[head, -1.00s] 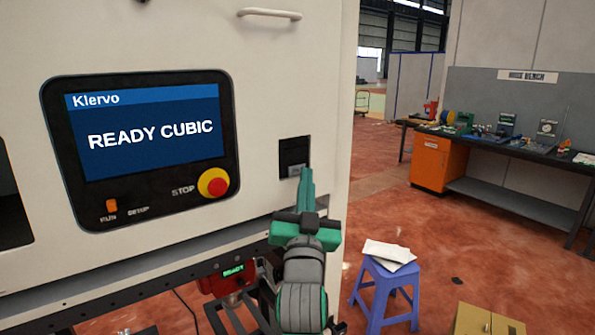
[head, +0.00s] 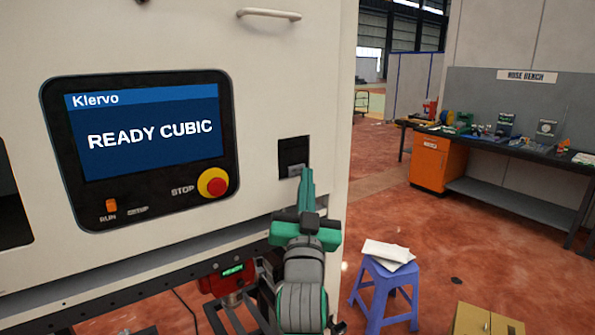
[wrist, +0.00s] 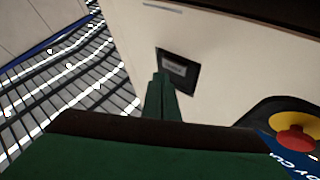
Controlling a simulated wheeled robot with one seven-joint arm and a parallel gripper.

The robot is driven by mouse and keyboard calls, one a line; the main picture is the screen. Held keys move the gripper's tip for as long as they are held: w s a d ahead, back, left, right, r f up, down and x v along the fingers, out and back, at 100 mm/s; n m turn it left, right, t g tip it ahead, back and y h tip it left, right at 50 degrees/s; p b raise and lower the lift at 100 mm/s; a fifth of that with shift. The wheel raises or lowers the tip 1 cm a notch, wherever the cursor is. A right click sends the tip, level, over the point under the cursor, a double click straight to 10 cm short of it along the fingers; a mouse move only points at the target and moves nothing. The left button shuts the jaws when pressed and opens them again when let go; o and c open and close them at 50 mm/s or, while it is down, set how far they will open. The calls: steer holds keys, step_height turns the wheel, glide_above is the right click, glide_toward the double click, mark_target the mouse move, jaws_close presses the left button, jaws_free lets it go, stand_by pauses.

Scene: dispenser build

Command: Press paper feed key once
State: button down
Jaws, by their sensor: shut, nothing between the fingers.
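A small black recessed panel (head: 293,155) is set in the cream machine face, right of the screen. A grey key (head: 296,171) sits in its lower part; in the wrist view the grey key (wrist: 175,67) carries lettering too small to read. My gripper (head: 306,172) is shut and empty, its green fingers pointing at the panel. In the wrist view my gripper (wrist: 161,76) has its fingertips at the panel's lower left edge, close to the key. I cannot tell whether the tips touch it.
The screen (head: 147,133) reads "Klervo" and "READY CUBIC". A red and yellow stop button (head: 213,183) and an orange run switch (head: 111,205) sit below it. A blue stool (head: 385,290) with papers stands to the right. A workbench (head: 500,145) stands farther back.

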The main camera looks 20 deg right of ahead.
steer(key=shift+w+a, duration=0.25)
steer(key=shift+w, duration=0.3)
steer(key=shift+w+a, duration=0.15)
steer(key=shift+w, duration=0.2)
stand_by(0.9)
steer(key=shift+s+y, duration=0.1)
steer(key=shift+y, duration=0.2)
steer(key=shift+s+d, duration=0.3)
steer(key=shift+s, duration=0.4)
steer(key=shift+s+d, duration=0.1)
steer(key=shift+s+d, duration=0.25)
steer(key=shift+s, duration=0.55)
steer(key=shift+s+d, duration=0.25)
steer(key=shift+s, duration=0.5)
steer(key=shift+s+d, duration=0.25)
steer(key=shift+s, duration=0.55)
